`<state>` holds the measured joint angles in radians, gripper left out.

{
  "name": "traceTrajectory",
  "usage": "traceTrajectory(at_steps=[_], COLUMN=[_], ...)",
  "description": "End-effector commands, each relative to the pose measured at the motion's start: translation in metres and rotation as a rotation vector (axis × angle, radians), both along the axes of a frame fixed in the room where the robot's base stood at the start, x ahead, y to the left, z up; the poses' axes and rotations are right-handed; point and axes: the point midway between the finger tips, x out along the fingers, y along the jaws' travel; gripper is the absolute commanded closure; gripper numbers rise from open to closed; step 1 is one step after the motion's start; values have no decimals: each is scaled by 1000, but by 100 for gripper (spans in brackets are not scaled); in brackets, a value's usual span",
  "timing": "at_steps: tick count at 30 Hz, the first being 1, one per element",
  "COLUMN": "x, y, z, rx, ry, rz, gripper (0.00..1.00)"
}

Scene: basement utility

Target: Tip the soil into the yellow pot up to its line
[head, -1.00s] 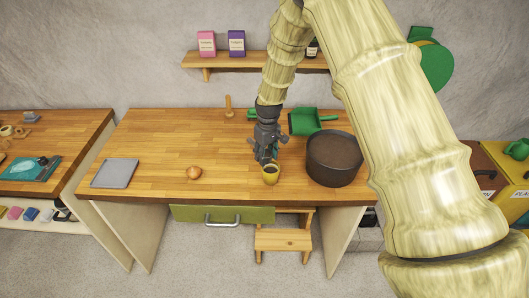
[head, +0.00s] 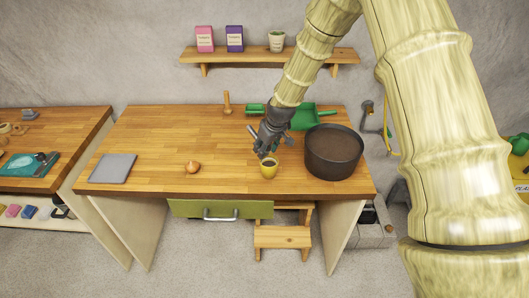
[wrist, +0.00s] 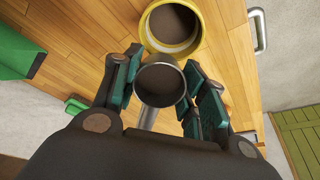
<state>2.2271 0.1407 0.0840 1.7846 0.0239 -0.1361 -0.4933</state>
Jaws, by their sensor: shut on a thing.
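The yellow pot (head: 268,171) stands upright on the wooden workbench (head: 165,140), near its front edge. In the wrist view, the yellow pot (wrist: 199,38) has brown soil inside; I cannot make out its line. My gripper (head: 264,152) is right above and beside the pot. In the wrist view, my gripper (wrist: 160,88) is shut on a small grey metal scoop (wrist: 149,117), whose round mouth shows brown soil (wrist: 160,84). The scoop's mouth appears next to the pot's rim; I cannot tell whether they touch. No falling soil shows.
A large dark tub (head: 333,160) of soil stands right of the pot. A green dustpan (head: 312,117) lies behind. A brown onion-like bulb (head: 192,167) and a grey slab (head: 113,168) lie left. The bench between them is clear.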

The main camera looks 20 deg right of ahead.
Motion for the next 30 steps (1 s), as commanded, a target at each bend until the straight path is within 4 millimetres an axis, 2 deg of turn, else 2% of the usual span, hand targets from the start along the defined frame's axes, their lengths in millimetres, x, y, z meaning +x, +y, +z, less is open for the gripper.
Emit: traceTrajectory(at_steps=[30], x=[0], y=[-1], z=[0], rx=[34], ry=[-80], rz=[0], gripper=[82])
